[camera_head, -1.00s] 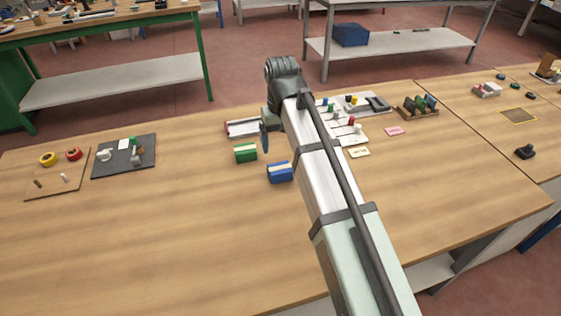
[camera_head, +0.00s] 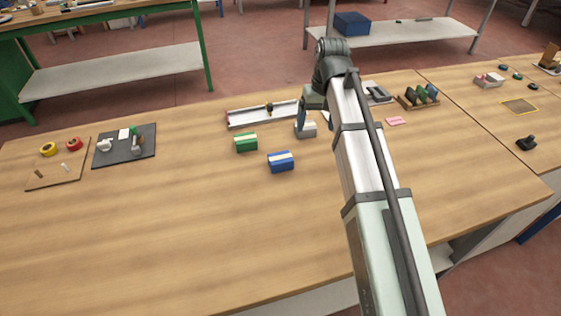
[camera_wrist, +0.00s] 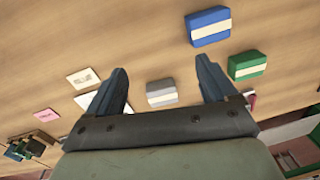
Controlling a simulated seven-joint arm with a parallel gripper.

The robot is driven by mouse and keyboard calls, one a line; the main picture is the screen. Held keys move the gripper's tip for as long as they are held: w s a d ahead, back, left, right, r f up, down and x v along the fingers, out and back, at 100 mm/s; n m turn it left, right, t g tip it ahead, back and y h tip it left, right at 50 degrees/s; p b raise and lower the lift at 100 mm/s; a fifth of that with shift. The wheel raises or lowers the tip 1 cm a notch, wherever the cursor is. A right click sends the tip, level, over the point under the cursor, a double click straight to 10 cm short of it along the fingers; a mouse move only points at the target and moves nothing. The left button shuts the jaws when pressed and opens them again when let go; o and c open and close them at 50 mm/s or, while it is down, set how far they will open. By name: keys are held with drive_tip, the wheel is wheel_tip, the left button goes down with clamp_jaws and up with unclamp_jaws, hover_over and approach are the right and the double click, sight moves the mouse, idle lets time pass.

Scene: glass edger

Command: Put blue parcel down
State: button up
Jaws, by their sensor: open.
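The blue parcel (camera_head: 281,161) with a cream band lies on the wooden table. It also shows in the wrist view (camera_wrist: 208,26), beyond my right fingertip and apart from it. My gripper (camera_head: 306,124) is open and empty, to the right of the blue parcel and a little farther back. In the wrist view my gripper (camera_wrist: 160,80) has its two dark fingers wide apart. A grey parcel (camera_wrist: 161,92) with a pale band shows between them, not gripped. In the head view the grey parcel (camera_head: 307,131) is partly behind the gripper.
A green parcel (camera_head: 246,142) lies just left of the blue one. A long tray (camera_head: 262,113) stands behind them. A dark board (camera_head: 124,146) with small items and a wooden board (camera_head: 58,164) with tape rolls lie at left. The table front is clear.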

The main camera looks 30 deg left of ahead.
drive_tip(key=n, duration=0.2)
drive_tip(key=n+g+y, duration=0.2)
drive_tip(key=n+g, duration=0.1)
drive_tip(key=n, duration=1.4)
hover_over(280, 157)
drive_tip(key=w+d, duration=0.2)
drive_tip(key=d, duration=0.1)
wheel_tip(280, 157, down, 5)
drive_tip(key=shift+r, duration=0.2)
drive_tip(key=shift+w+a+x, duration=0.1)
drive_tip(key=shift+a+x, duration=0.05)
drive_tip(key=shift+x, duration=1)
drive_tip(key=shift+w+a+x, duration=0.1)
drive_tip(key=shift+a+x, duration=0.05)
drive_tip(key=shift+x, duration=1)
drive_tip(key=shift+w+a+x, duration=0.1)
drive_tip(key=shift+a+x, duration=0.05)
drive_tip(key=shift+x, duration=1)
drive_tip(key=shift+r, duration=0.15)
drive_tip(key=c, duration=1.3)
